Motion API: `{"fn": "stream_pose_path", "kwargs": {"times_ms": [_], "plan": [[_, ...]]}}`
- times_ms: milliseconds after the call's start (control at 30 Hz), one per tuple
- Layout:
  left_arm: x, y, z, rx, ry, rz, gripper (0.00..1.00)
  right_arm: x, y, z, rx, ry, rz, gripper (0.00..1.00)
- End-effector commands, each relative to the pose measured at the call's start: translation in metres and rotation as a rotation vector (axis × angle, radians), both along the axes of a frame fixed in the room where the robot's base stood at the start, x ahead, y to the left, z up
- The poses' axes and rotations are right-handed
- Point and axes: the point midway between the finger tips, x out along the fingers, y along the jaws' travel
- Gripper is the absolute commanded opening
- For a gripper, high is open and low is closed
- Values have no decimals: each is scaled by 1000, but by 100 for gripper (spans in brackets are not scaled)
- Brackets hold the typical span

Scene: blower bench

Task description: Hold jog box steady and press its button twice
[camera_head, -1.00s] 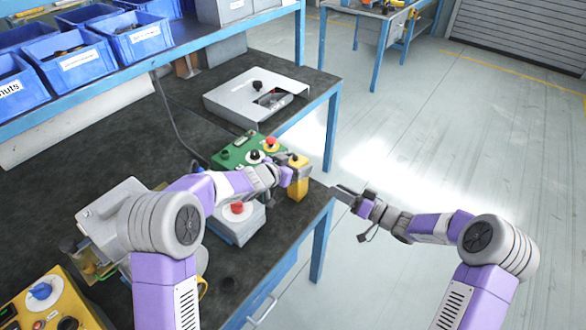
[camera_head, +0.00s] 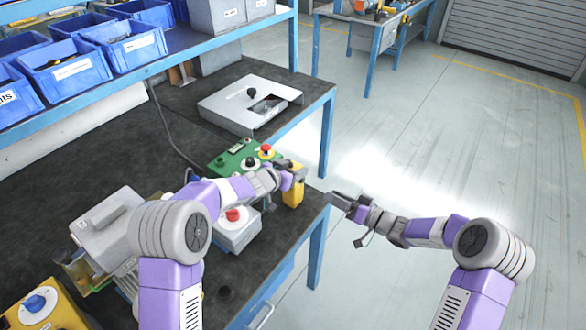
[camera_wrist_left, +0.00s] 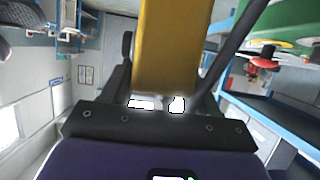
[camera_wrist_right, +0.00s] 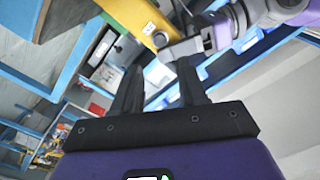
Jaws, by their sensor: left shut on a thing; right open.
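The yellow jog box (camera_head: 293,194) is upright at the bench's right edge, near the corner. My left gripper (camera_head: 288,174) is shut on its upper part; the left wrist view shows the yellow body (camera_wrist_left: 175,45) between the fingers. My right gripper (camera_head: 334,198) is open and empty, just right of the box and apart from it. In the right wrist view the box (camera_wrist_right: 128,14) is beyond the open fingers (camera_wrist_right: 160,78). A dark round part (camera_wrist_right: 160,39) shows at the box's end there; I cannot tell surely whether it is the button.
A green control box (camera_head: 232,158) with a red knob stands behind the jog box. A grey box with a red button (camera_head: 240,232) sits in front of it. A grey plate (camera_head: 232,113) lies farther back. Free floor is right of the bench.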

Motion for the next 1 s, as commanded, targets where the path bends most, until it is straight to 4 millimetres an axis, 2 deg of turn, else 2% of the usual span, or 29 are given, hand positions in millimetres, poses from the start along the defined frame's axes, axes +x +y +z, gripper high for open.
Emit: {"fn": "stream_pose_path", "kwargs": {"times_ms": [33,267,1000], "plan": [[0,0,0,0,0,0,17,0,0,0,0,0,0,35],[0,0,0,0,0,0,17,0,0,0,0,0,0,0],[0,0,0,0,0,0,17,0,0,0,0,0,0,0]]}}
